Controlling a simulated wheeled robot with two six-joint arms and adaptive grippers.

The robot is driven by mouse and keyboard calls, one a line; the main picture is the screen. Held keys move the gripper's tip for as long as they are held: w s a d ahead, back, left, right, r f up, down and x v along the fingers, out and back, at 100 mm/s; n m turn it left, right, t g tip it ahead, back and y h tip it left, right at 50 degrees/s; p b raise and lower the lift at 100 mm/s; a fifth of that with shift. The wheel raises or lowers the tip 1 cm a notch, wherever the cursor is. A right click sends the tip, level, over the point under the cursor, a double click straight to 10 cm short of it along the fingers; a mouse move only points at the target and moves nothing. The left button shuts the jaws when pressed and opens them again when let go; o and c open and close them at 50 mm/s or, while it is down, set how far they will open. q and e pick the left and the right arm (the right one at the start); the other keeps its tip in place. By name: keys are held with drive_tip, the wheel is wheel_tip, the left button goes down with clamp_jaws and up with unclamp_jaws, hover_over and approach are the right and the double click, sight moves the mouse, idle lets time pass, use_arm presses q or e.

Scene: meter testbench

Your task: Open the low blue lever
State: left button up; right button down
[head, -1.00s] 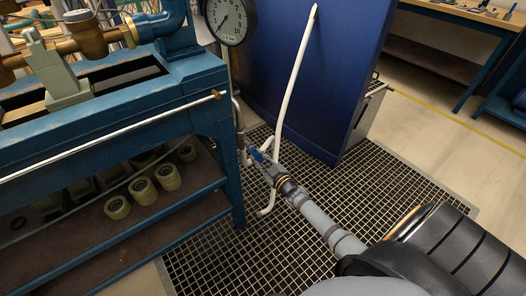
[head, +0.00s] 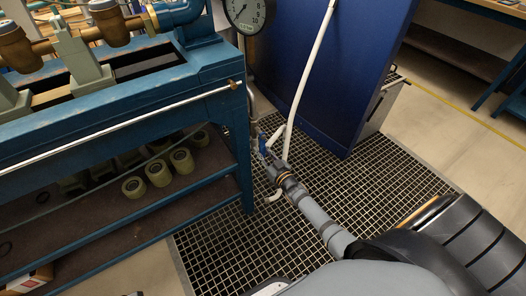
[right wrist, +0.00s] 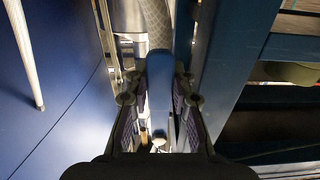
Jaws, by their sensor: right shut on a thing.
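The low blue lever (head: 262,143) shows in the head view as a small blue piece on the pipework beside the bench's right front leg. In the right wrist view the lever (right wrist: 159,88) is a long blue bar between my finger pads. My right gripper (head: 268,158) reaches in from the lower right and is shut on it. In the wrist view the gripper (right wrist: 160,105) has a finger on each side of the bar. The fingers hide part of the lever and its valve in the head view. My left gripper is not in view.
A blue bench (head: 205,90) with brass fittings stands left, with several rollers on its lower shelf. A round gauge (head: 245,12) is above. A white hose (head: 307,80) runs down close behind the gripper, before a dark blue panel (head: 345,70). Floor grating (head: 350,205) lies open below.

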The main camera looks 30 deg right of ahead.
drive_tip(key=shift+a+f, duration=0.1)
drive_tip(key=c, duration=1.1)
unclamp_jaws()
drive_tip(key=shift+s, duration=0.1)
drive_tip(key=s, duration=0.8)
drive_tip(key=s+d, duration=0.1)
drive_tip(key=s, duration=0.2)
drive_tip(key=shift+s, duration=0.4)
